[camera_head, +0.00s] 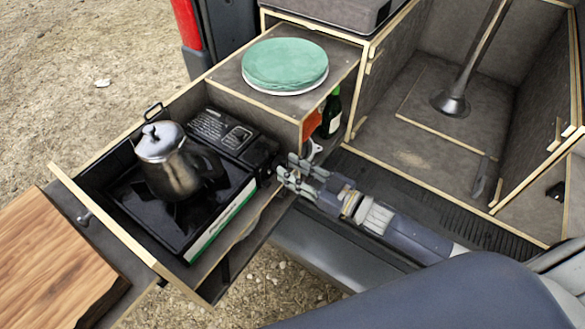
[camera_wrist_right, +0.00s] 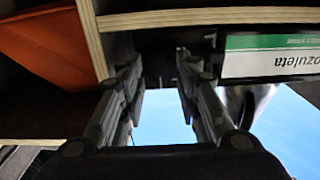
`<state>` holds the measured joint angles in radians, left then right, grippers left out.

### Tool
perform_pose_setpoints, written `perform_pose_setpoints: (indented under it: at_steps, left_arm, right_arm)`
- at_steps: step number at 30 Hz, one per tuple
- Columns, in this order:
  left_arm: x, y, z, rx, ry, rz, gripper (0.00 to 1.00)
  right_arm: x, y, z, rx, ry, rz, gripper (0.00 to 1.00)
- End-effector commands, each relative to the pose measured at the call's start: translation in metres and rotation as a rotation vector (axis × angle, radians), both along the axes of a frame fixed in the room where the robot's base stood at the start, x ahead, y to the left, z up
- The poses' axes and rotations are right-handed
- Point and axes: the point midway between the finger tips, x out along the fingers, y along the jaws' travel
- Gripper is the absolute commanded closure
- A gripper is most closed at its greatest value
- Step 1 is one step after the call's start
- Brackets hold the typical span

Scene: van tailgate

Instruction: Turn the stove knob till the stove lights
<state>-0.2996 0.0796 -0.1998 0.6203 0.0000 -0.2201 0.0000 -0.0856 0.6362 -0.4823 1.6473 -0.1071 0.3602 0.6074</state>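The black camping stove (camera_head: 215,215) sits in the pulled-out drawer, with a steel moka pot (camera_head: 172,172) standing on it. Its green and white label strip (camera_wrist_right: 270,55) shows upside down in the right wrist view. My right gripper (camera_head: 288,172) is at the stove's right end, close to its control side. In the right wrist view the two fingers (camera_wrist_right: 160,68) are apart, with a dark part of the stove's end ahead between them. The knob cannot be made out clearly; it is dark and partly hidden by the fingers. No flame shows. My left gripper is not in view.
A wooden board (camera_head: 55,262) lies at the left. A green plate stack (camera_head: 285,65) stands on the cabinet top (camera_head: 232,80) behind. A dark bottle (camera_head: 331,113) and an orange item (camera_head: 311,123) are in the compartment beneath, near my right gripper. The drawer walls enclose the stove.

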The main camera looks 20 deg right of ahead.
Motion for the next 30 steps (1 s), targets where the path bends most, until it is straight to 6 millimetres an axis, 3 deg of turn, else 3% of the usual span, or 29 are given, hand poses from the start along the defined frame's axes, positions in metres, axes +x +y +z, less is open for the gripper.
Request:
perform_pose_setpoints:
  at_steps: [9, 10, 14, 30]
  left_arm:
    - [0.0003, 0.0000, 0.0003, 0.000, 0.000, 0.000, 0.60]
    - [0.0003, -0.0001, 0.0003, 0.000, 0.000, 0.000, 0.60]
    - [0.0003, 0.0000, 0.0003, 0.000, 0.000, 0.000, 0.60]
    - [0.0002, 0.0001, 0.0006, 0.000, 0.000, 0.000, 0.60]
  right_arm:
    - [0.0023, 0.0021, -0.0009, -0.001, 0.002, 0.000, 0.69]
    - [0.0022, 0.0020, -0.0009, -0.001, 0.002, 0.000, 0.71]
    - [0.0023, 0.0019, -0.0007, -0.001, 0.002, 0.000, 1.00]
    - [0.0023, 0.0017, -0.0004, -0.064, -0.048, 0.000, 1.00]
